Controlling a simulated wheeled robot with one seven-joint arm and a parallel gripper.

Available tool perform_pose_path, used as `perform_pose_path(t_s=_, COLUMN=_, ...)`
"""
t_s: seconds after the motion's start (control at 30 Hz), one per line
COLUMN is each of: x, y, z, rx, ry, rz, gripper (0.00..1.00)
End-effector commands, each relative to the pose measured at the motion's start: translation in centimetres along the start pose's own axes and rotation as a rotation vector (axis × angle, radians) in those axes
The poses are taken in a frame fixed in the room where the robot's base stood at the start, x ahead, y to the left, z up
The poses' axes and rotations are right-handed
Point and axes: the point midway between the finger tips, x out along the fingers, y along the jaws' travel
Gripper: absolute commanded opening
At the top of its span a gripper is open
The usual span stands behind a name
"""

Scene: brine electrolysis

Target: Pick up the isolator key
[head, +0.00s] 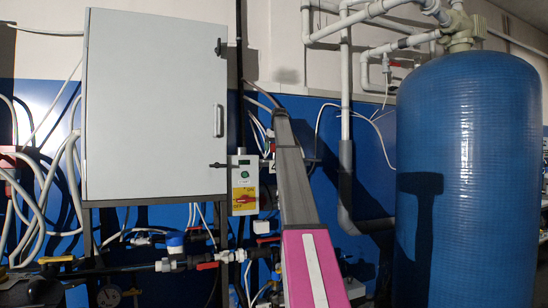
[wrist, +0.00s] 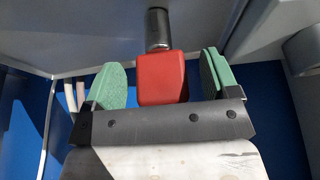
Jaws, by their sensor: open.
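A red block-shaped head on a dark round shaft, which looks like the isolator key (wrist: 162,66), shows in the wrist view at the upper middle. My gripper (wrist: 162,84) is open, with one green-padded finger on each side of the red head. Gaps show between the head and both pads, wider on the right. Whether the head lies fully at finger depth is hard to tell. In the head view my arm reaches up toward a grey switch box with a yellow plate and red handle (head: 244,200); my gripper and the key cannot be made out there.
A large light-grey cabinet (head: 155,105) stands to the left of the switch box. A tall blue tank (head: 467,180) stands at the right. White pipes (head: 345,90) run between, and cables and valves crowd the area under the cabinet.

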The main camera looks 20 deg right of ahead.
Motion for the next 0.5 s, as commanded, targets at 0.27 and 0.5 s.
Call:
perform_pose_path(t_s=0.27, x=1.49, y=-0.03, z=0.00, rx=0.000, ry=0.001, rz=0.000, gripper=0.81)
perform_pose_path(t_s=0.5, x=1.47, y=-0.02, z=0.01, rx=0.000, ry=0.001, rz=0.000, gripper=0.29)
